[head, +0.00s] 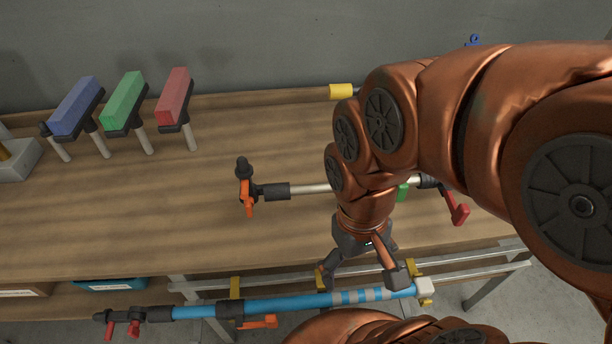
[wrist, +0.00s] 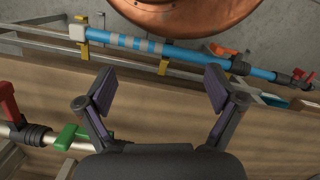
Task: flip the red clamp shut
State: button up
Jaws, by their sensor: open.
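A red lever clamp (head: 458,208) sits at the right end of a silver pole (head: 308,189) on the bench. It also shows at the left edge of the wrist view (wrist: 9,104), where its lever stands out from a dark fitting. A green lever (head: 402,192) is beside it on the same pole, partly hidden by my arm; it shows whole in the wrist view (wrist: 70,136). My gripper (head: 362,274) is open and empty over the bench's front edge, apart from the red clamp. Its two fingers are spread in the wrist view (wrist: 160,88).
A blue pole (head: 280,304) lies along the front rail, with smaller red levers (head: 134,329) at its left end. An orange lever (head: 248,196) is at the silver pole's left end. Blue, green and red blocks (head: 174,92) stand at the back left.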

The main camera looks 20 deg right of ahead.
aim_at(460, 213)
jog(key=k, duration=0.75)
jog(key=z, duration=1)
jog(key=i, duration=0.5)
jog(key=k, duration=0.5)
jog(key=u, duration=1.35)
jog(key=i, duration=0.3)
jog(key=u, duration=0.25)
